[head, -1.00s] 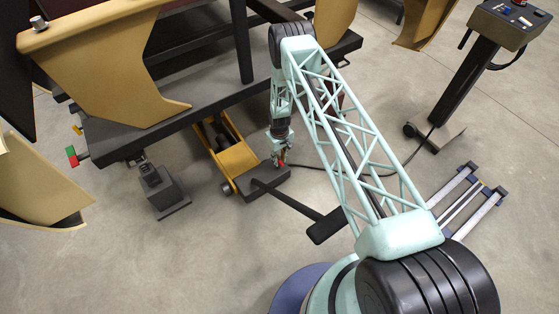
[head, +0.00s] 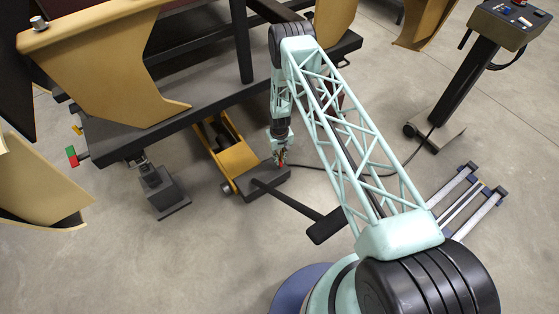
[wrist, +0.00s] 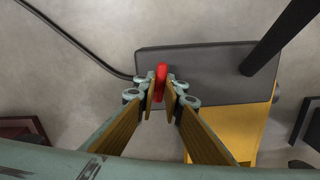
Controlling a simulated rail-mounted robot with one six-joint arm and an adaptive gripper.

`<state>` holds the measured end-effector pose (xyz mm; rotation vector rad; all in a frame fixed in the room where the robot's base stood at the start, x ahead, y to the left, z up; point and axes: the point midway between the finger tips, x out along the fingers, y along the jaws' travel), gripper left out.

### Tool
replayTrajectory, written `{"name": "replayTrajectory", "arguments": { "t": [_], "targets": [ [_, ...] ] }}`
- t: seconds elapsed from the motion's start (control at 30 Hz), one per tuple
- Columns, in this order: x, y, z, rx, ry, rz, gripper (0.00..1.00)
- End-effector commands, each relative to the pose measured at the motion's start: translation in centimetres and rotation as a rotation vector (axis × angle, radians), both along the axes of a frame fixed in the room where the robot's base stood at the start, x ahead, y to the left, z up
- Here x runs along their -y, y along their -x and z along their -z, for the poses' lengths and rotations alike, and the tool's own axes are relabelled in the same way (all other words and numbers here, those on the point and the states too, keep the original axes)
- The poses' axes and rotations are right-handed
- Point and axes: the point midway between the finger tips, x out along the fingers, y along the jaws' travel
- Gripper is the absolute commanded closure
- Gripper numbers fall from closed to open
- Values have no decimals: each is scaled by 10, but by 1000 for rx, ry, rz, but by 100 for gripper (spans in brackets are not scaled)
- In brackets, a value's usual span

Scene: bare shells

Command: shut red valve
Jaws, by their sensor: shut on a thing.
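The red valve (wrist: 161,68) is a small red handle standing up from the dark grey block (wrist: 205,62) of a floor jack. In the wrist view my gripper (wrist: 160,88) has one finger on each side of the valve and is shut on it. The valve's lower part is hidden between the fingers. In the head view my gripper (head: 281,157) points down at the block, and only a little red of the valve (head: 281,164) shows there.
The jack's black handle (head: 290,203) slopes up from the block towards the right. Its yellow frame (head: 235,157) reaches under a dark chassis (head: 165,125). A grey stand (head: 168,192) is at the left, and a control post (head: 463,85) at the right. Open floor lies in front.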

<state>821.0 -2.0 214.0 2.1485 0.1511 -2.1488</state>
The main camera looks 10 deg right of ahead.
Motion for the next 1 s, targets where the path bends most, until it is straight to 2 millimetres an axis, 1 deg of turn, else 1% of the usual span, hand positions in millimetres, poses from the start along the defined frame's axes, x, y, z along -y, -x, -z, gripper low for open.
{"name": "replayTrajectory", "arguments": {
  "t": [1.0],
  "targets": [
    [0, 0, 0, 1, 0, 795, 100]
  ]
}}
